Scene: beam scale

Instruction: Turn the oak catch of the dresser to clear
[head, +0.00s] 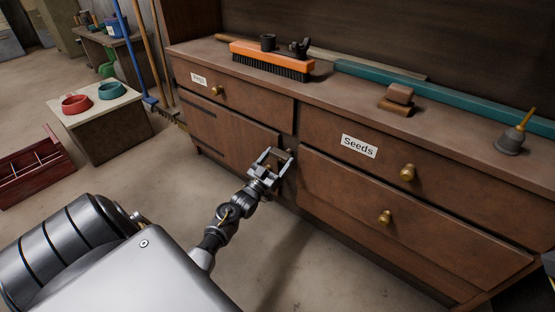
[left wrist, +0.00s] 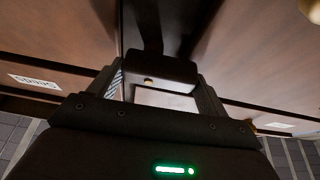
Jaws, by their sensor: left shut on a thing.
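The brown wooden dresser (head: 335,187) stands across the right of the head view, with drawers left and right of a narrow upright strip. My left gripper (head: 274,156) is at that strip, between the left door or drawer front and the right drawers. In the left wrist view my left gripper (left wrist: 160,88) has its two fingers on either side of a small dark block (left wrist: 158,68), which appears to be the catch, and is shut on it. A small round pin head shows on the block. In the head view the catch is mostly hidden by the fingers, and its angle is unclear. My right gripper is not in view.
A brush (head: 270,60), a brown block (head: 397,98), a teal bar (head: 440,97) and an oil can (head: 512,140) lie on the dresser top. Brass knobs (head: 407,173) stick out of the drawers. A low table (head: 100,105) with bowls stands left. The floor before the dresser is clear.

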